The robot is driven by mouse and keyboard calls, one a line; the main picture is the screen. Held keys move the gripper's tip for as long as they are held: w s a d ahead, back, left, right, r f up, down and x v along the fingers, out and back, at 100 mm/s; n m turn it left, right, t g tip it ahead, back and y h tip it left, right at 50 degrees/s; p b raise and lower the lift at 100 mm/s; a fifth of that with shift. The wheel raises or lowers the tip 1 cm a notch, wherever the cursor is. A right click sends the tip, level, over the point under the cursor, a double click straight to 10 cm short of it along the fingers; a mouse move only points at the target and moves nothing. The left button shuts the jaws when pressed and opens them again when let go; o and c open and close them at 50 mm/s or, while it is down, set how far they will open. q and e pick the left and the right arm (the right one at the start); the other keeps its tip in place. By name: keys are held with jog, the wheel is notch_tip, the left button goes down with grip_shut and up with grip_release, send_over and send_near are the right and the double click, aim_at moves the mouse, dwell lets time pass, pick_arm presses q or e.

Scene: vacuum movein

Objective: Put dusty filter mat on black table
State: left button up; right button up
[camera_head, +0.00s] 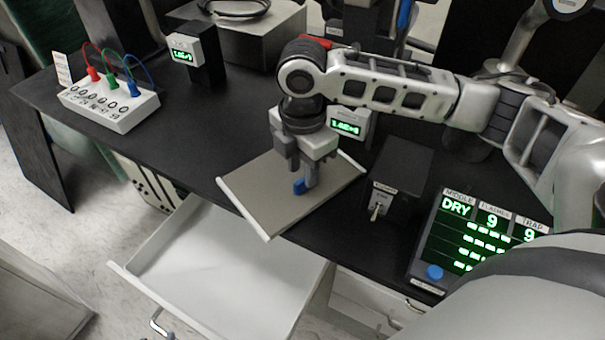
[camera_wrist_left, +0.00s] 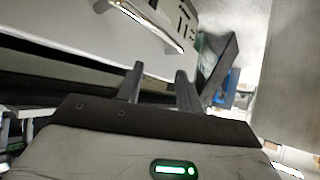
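The filter mat (camera_head: 260,185), a flat grey-beige panel with white side edges and a blue tab (camera_head: 299,187), is at the front edge of the black table (camera_head: 190,140). Its front corner reaches about the table's edge; I cannot tell whether it rests fully flat. My right gripper (camera_head: 302,178) points down over the mat, its fingers apart, the tips close by the blue tab. Whether they touch it is unclear. My left gripper (camera_wrist_left: 158,85) shows only in the left wrist view, with its fingers apart and nothing between them.
A white open drawer (camera_head: 225,275) juts out below the table edge. A black switch box (camera_head: 398,180) and a display panel (camera_head: 470,235) reading DRY stand right of the mat. A white socket box (camera_head: 110,105) with coloured leads and a small meter (camera_head: 185,50) stand left. Table between is clear.

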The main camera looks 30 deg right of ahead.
pick_arm(q)
jog(key=shift+s, duration=0.15)
pick_arm(e)
notch_tip(320, 180, up, 9)
jog(key=shift+r, duration=0.15)
pick_arm(q)
jog(key=shift+s+f, duration=0.1)
dwell(0.4)
